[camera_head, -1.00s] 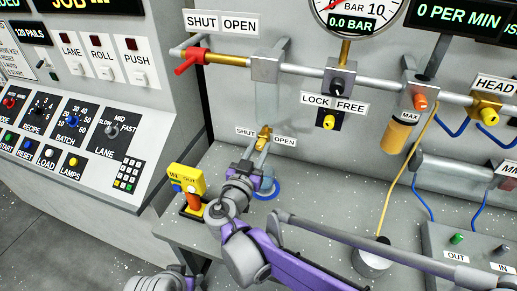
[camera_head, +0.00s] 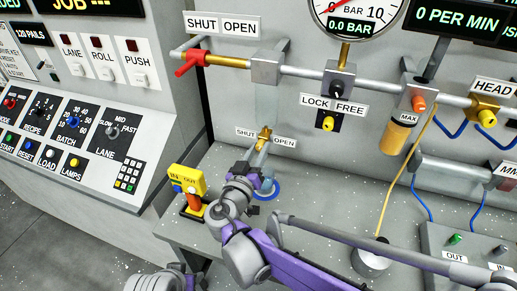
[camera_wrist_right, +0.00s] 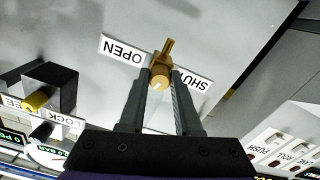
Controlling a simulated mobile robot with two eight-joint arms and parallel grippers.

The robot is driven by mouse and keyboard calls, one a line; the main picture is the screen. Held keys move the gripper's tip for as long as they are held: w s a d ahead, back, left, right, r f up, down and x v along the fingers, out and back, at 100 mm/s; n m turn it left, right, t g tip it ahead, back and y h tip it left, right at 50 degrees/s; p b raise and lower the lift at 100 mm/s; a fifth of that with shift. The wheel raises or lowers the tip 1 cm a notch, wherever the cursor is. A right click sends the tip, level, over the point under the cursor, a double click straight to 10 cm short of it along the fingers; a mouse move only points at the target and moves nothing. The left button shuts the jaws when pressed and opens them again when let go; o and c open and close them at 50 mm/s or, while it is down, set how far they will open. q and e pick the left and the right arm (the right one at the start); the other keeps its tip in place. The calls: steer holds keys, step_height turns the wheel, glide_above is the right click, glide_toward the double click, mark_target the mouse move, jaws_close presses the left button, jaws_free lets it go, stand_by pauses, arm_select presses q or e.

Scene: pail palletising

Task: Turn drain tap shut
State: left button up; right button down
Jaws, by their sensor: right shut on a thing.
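The brass drain tap (camera_head: 264,133) is low on the grey wall, between a SHUT label (camera_head: 245,132) on its left and an OPEN label (camera_head: 285,142) on its right. In the right wrist view the tap (camera_wrist_right: 160,77) shows a round knob with a narrow stem running up the picture. My right gripper (camera_head: 261,145) comes from the front and is shut on the tap, with one finger (camera_wrist_right: 135,103) on each side of it. The fingers partly hide the tap in the head view.
A pipe with a red-handled tap (camera_head: 190,62) and the LOCK/FREE valve (camera_head: 340,80) runs above. A yellow IN/OUT box (camera_head: 187,180) stands left of my arm. A blue ring (camera_head: 266,190) lies beneath the gripper. The control console (camera_head: 75,125) is at the left.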

steer(key=n, duration=1.1)
steer(key=shift+n, duration=0.4)
stand_by(0.3)
steer(key=c, duration=0.6)
jaws_free()
steer(key=v, duration=1.1)
steer(key=shift+b, duration=0.35)
steer(key=shift+w+r, duration=0.1)
